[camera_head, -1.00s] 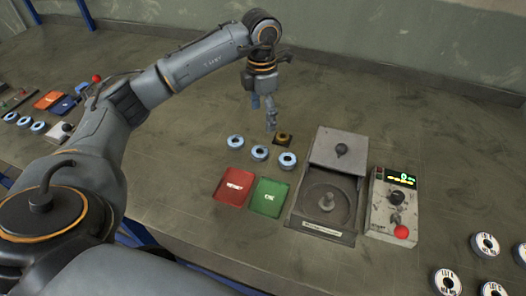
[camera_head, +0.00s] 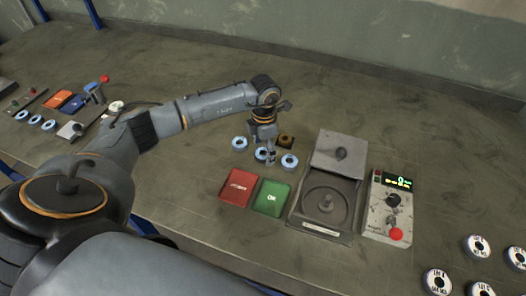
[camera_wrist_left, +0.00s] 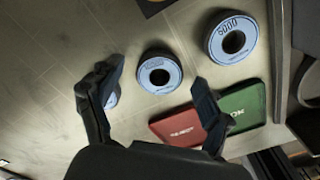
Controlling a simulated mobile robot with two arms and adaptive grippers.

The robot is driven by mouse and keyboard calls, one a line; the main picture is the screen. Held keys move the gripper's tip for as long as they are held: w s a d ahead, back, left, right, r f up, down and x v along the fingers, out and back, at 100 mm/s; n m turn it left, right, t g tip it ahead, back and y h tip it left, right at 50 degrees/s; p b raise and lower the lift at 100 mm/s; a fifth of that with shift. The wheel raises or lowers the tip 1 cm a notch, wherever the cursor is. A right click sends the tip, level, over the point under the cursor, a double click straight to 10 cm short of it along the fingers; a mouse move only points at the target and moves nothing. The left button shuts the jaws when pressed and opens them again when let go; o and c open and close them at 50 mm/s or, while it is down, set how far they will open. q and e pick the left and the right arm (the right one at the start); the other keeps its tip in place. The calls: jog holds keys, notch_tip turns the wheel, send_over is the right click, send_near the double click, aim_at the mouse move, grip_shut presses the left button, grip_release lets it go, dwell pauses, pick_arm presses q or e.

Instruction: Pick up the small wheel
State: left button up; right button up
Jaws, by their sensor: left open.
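Three small wheels with pale blue faces and dark center holes lie in a row on the bench: a left one (camera_head: 239,143), a middle one (camera_head: 262,156) and a right one (camera_head: 289,161). My left gripper (camera_head: 268,160) points down over the middle wheel, open and empty. In the left wrist view the middle wheel (camera_wrist_left: 160,86) shows between the two spread fingers (camera_wrist_left: 155,74). The right wheel (camera_wrist_left: 215,52) lies beyond the right finger, and the left wheel (camera_wrist_left: 113,99) is mostly hidden behind the left finger. My right gripper is not in view.
A red tray (camera_head: 236,188) and a green tray (camera_head: 271,197) lie just in front of the wheels. A grey machine with a spindle (camera_head: 300,224) and a control box (camera_head: 377,230) stand to the right. A dark square pad (camera_head: 286,138) lies behind.

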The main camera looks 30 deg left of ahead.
pick_arm(q)
jog(key=shift+f, duration=0.15)
jog(key=c, duration=1.3)
